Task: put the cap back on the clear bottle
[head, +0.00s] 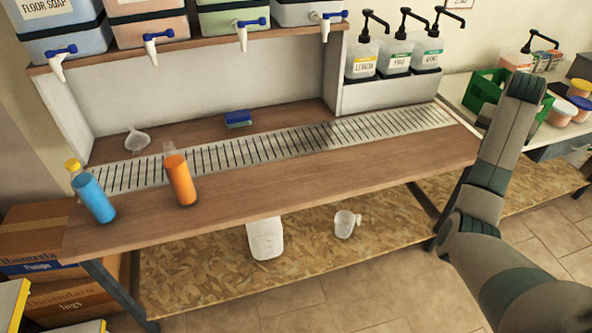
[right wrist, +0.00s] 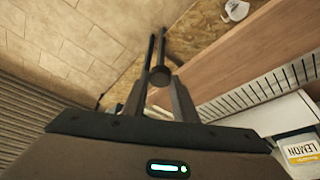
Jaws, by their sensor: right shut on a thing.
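A see-through bottle with orange liquid (head: 181,179) stands on the bench at its front left, with a bare clear neck and no cap visible on it. A bottle with blue liquid (head: 94,198) and a yellow cap (head: 73,165) stands to its left. In the right wrist view, my right gripper (right wrist: 159,52) is shut on a small dark round thing (right wrist: 160,77), which looks like a cap. It is in the air, far to the right of the orange bottle. The head view shows my right arm, but I cannot make out its fingers there. My left gripper is out of view.
A slotted drain strip (head: 300,139) runs along the bench (head: 330,169). A clear funnel-like piece (head: 137,140) and a blue sponge (head: 238,118) lie behind the bottles. The bench's middle front is clear.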

